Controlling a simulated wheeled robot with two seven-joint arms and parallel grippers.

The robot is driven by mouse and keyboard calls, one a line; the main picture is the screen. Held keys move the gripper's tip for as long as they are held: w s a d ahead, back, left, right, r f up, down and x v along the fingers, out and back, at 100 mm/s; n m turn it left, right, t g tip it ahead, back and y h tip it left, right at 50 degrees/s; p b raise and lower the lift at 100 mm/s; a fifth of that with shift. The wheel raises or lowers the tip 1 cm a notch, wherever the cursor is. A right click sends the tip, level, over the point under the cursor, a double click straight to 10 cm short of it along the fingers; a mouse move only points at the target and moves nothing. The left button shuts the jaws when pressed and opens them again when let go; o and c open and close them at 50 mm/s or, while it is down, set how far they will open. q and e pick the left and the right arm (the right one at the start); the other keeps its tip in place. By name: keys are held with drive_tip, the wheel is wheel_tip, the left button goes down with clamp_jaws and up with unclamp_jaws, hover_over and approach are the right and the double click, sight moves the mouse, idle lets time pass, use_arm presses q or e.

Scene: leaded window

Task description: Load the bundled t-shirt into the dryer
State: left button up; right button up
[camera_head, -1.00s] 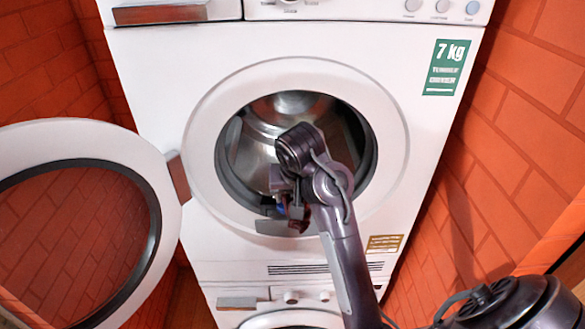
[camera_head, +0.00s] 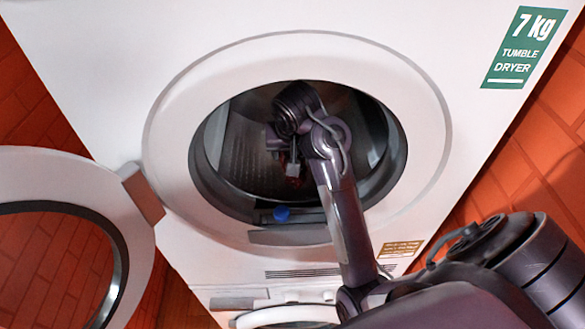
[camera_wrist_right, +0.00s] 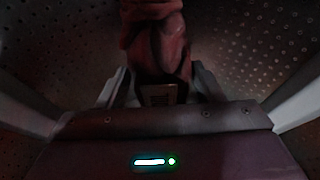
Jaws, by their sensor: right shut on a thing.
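The tumble dryer (camera_head: 105,50) stands in front of me with its round door (camera_head: 140,235) swung open to the left. My right arm reaches through the opening into the metal drum (camera_head: 245,150). My right gripper (camera_head: 293,172) is inside the drum, mostly hidden by the wrist in the head view. In the right wrist view the gripper (camera_wrist_right: 158,85) is shut on the reddish bundled t-shirt (camera_wrist_right: 155,40), against the dark, perforated drum wall. A little of the t-shirt (camera_head: 294,182) shows below the wrist in the head view. My left gripper is not in view.
Another white machine (camera_head: 285,316) is below. Orange brick walls (camera_head: 25,105) close in on both sides.

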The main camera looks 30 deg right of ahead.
drive_tip(key=shift+s+a+f, duration=0.1)
drive_tip(key=shift+s+f, duration=0.05)
drive_tip(key=shift+f, duration=0.6)
wheel_tip(320, 180, down, 4)
drive_tip(key=shift+f+p, duration=0.1)
drive_tip(key=shift+p, duration=0.5)
drive_tip(key=shift+f, duration=0.55)
drive_tip(key=o, duration=1.2)
drive_tip(key=shift+c, duration=0.2)
drive_tip(key=shift+r, duration=0.15)
